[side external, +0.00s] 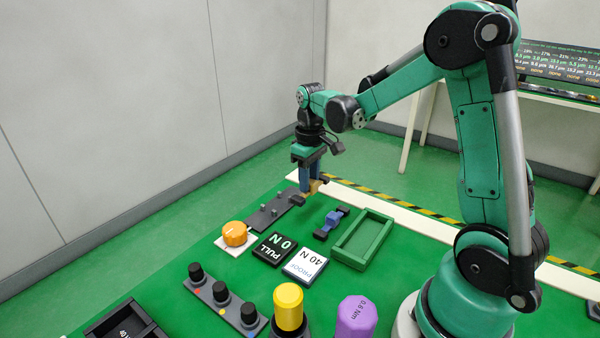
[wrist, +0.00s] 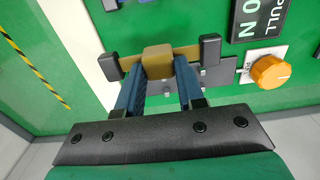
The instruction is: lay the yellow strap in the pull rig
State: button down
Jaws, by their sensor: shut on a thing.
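The yellow strap (wrist: 157,62) is a tan bar with a thicker middle block and black ends. My gripper (wrist: 160,76) is shut on that middle block with its blue fingers. In the side view, the gripper (side external: 312,186) points down and the strap's black end (side external: 298,200) shows beside the fingers. The pull rig (side external: 268,213) is a dark grey plate with small upright posts. The strap is at the rig's far end, and part of the rig (wrist: 217,76) shows behind the strap in the wrist view. I cannot tell whether they touch.
A blue strap with black ends (side external: 331,223) lies next to a green tray (side external: 348,253). A PULL display (side external: 274,248), a PROOF 40 N plate (side external: 306,265) and an orange knob (side external: 235,234) stand near the rig. Several black knobs, a yellow knob (side external: 289,305) and a purple knob (side external: 357,318) are nearer.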

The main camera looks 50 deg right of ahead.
notch_tip(320, 180, up, 13)
send_over(275, 205)
notch_tip(275, 205, down, 10)
jog(key=shift+f, duration=2.9)
jog(key=shift+f, duration=1.2)
jog(key=shift+c, duration=2.3)
grip_release()
jog(key=shift+r, duration=2.75)
